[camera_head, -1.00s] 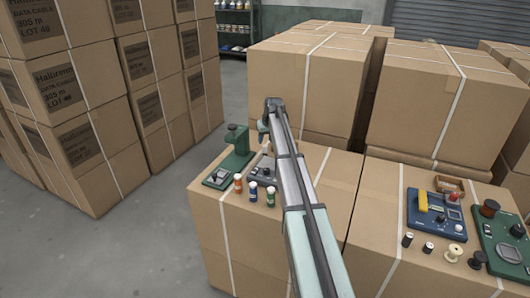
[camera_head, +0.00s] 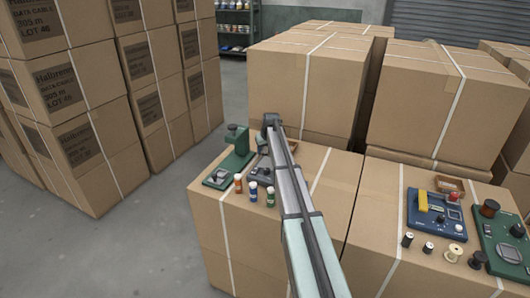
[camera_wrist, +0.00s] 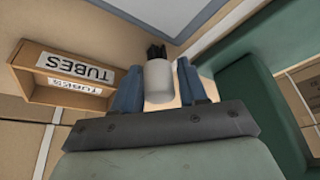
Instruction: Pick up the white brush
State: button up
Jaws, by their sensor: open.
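The white brush (camera_wrist: 160,82) shows in the wrist view as a pale rounded body with dark bristles at its far end. My gripper (camera_wrist: 161,74) is open, with one blue finger on each side of the brush. The left finger looks close to the brush; I cannot tell whether it touches. In the head view I cannot make out the brush, and my arm covers much of the area around my gripper.
A cardboard box labelled TUBES (camera_wrist: 68,66) stands left of my gripper in the wrist view. A green press (camera_head: 236,150) and several small spools (camera_head: 253,191) stand on the near carton. A blue device (camera_head: 436,216) sits on the right carton.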

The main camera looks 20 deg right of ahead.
jog(key=shift+c, duration=0.3)
jog(key=c, duration=0.7)
jog(key=shift+o, duration=0.2)
notch_tip(320, 180, up, 10)
jog(key=o, duration=0.5)
jog(key=shift+c, duration=0.2)
jog(key=c, duration=0.4)
